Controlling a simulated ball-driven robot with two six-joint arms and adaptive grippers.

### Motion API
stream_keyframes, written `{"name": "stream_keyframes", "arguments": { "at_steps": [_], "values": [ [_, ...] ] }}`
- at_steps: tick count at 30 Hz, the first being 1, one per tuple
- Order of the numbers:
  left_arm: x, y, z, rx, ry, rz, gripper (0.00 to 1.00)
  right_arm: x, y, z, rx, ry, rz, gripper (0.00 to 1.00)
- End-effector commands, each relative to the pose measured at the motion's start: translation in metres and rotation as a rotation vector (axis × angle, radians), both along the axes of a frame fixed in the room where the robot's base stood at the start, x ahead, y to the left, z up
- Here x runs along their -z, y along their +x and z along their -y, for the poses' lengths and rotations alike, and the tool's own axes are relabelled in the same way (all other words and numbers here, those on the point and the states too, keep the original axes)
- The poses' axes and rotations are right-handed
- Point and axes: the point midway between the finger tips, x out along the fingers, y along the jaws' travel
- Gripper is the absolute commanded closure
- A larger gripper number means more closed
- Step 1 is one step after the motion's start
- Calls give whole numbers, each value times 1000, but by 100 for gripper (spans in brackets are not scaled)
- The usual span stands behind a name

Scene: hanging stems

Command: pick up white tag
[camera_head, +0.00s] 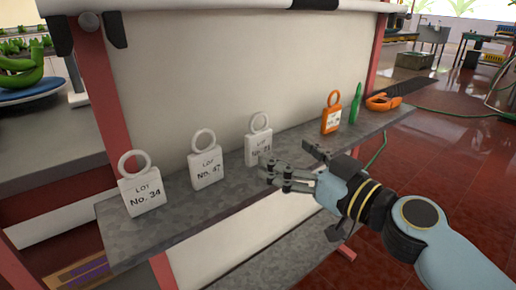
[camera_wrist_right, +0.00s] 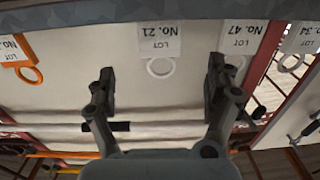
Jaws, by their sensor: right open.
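Three white tags with ring tops stand in a row on the grey shelf (camera_head: 180,222). They are tag No. 34 (camera_head: 141,196), tag No. 47 (camera_head: 206,168) and tag No. 21 (camera_head: 258,147). My right gripper (camera_head: 267,171) is open and empty, in front of tag No. 21 and partly over its lower edge in the head view. In the right wrist view, which looks upside down, tag No. 21 (camera_wrist_right: 159,40) shows beyond and between the spread fingers (camera_wrist_right: 161,74), apart from them. My left gripper is not in view.
An orange tag (camera_head: 331,115), a green object (camera_head: 355,103) and an orange band-like object (camera_head: 383,102) sit farther right on the shelf. A pale back panel (camera_head: 230,60) rises behind the tags. Red posts (camera_head: 88,85) flank it. The space before the shelf is open.

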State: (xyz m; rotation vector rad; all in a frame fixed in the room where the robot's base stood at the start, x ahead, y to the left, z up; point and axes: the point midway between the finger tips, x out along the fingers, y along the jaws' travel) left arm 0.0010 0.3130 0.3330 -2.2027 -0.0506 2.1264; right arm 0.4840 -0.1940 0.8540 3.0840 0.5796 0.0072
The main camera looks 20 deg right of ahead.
Motion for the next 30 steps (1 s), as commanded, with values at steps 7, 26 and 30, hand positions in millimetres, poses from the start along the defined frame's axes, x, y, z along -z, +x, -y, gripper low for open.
{"name": "stream_keyframes", "arguments": {
  "at_steps": [7,26,30],
  "values": [
    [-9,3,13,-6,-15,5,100,-2,32,-12,0,1,-1,13],
    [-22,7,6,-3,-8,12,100,2,81,-34,0,1,-4,13],
    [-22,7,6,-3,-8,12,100,2,81,-34,0,1,-4,27]
  ]
}}
